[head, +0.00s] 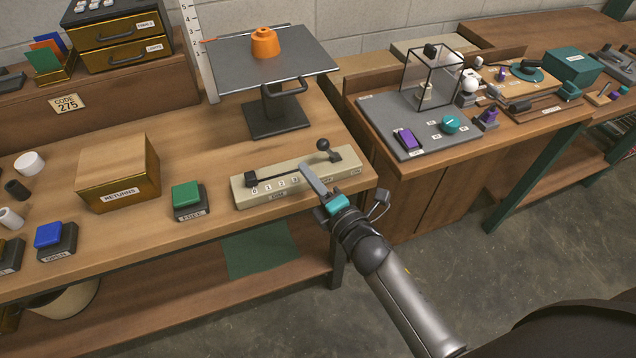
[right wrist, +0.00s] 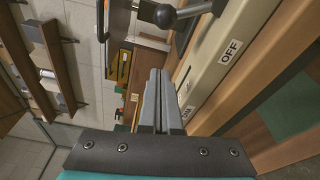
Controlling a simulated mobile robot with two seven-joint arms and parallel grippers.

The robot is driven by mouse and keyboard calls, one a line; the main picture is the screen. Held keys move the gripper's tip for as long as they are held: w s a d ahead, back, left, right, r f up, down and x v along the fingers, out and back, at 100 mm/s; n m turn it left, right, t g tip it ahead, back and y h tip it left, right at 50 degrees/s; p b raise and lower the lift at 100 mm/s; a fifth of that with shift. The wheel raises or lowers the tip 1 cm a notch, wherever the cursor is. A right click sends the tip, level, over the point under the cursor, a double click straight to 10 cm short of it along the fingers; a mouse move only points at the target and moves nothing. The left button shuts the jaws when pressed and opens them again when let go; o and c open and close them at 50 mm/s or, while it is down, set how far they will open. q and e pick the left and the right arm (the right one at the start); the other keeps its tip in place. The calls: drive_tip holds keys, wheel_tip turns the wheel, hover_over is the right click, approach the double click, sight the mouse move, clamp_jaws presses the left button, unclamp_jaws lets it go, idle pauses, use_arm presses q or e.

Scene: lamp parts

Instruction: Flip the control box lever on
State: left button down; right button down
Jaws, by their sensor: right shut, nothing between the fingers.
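A long beige box (head: 275,195) with number labels, the likely control box, lies near the front edge of the wooden bench in the head view. A black ball-ended lever (head: 323,145) stands at its right end; the knob also shows at the top of the right wrist view (right wrist: 165,14), near an OFF label (right wrist: 230,51) on the box. My right gripper (head: 308,172) is shut and empty, its fingers over the box's front side, left of and apart from the knob. In the right wrist view its closed fingers (right wrist: 158,95) point along the box. My left gripper is out of view.
A green button (head: 186,194) and a RETURNS box (head: 118,175) stand left of the beige box. A raised stand (head: 275,118) with an orange part (head: 265,42) is behind it. A grey panel (head: 385,125) with knobs lies right, across a gap.

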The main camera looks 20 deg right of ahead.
sight(299, 176)
drive_tip(key=x, duration=0.4)
drive_tip(key=shift+w, duration=0.15)
drive_tip(key=d, duration=0.2)
drive_tip(key=shift+d+r, duration=0.25)
drive_tip(key=shift+d, duration=0.15)
drive_tip(key=shift+d+r, duration=0.1)
drive_tip(key=shift+d, duration=0.4)
drive_tip(key=shift+d+r+m, duration=0.15)
drive_tip(key=shift+d+m, duration=0.05)
drive_tip(key=shift+m, duration=0.1)
